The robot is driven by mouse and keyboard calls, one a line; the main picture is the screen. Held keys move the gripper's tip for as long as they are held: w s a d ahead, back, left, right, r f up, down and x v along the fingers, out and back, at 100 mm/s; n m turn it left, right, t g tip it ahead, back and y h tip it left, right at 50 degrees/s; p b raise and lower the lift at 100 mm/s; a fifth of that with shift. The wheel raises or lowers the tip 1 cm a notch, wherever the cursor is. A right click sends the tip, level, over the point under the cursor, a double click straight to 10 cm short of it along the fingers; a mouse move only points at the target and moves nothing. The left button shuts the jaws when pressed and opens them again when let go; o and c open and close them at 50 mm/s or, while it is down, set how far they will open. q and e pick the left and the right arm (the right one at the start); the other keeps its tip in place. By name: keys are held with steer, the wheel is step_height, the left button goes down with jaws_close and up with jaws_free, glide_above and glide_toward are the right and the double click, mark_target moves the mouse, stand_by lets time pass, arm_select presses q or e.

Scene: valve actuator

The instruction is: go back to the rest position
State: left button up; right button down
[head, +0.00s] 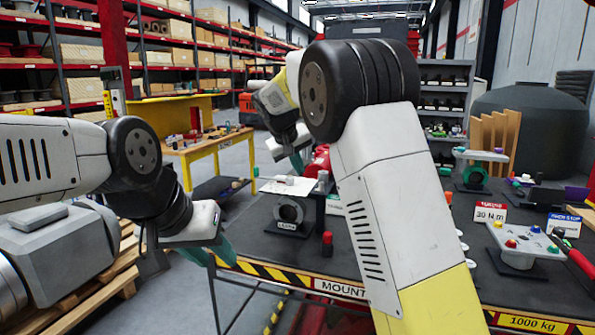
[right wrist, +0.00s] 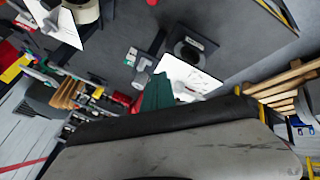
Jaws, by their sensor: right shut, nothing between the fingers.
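My right arm rises large across the middle of the head view and bends over the dark workbench (head: 345,265). Its gripper (head: 299,166) shows small behind the elbow, above the bench's far left part, with teal fingers. In the right wrist view the teal fingers (right wrist: 158,93) are together with nothing held, and a white panel (right wrist: 190,77) lies beyond them. My left gripper (head: 222,254) points down at the bench's left front corner. Its teal fingertips are seen edge-on, so their gap is unclear. I see nothing held in it.
A black ring-shaped valve body (head: 290,210) stands on the bench near a red-capped cylinder (head: 327,243). A grey plate with coloured knobs (head: 525,240), a torque sign (head: 490,212) and a green-ringed valve (head: 475,174) are at right. A yellow table (head: 205,150) stands behind at left.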

steer(key=s+d+r+m+g+y, duration=0.1)
steer(key=s+d+y, duration=0.1)
steer(key=s+d, duration=0.65)
steer(key=s+d+r+m+y, duration=0.15)
steer(key=s+d, duration=0.35)
steer(key=s, duration=0.6)
steer(key=s+f+y, duration=0.1)
steer(key=s+f, duration=0.2)
steer(key=s, duration=0.6)
steer(key=s+f, duration=0.3)
steer(key=s, duration=0.7)
steer(key=shift+d+m+t+y, duration=0.3)
steer(key=shift+d+m+y, duration=0.05)
steer(key=shift+d+m, duration=0.1)
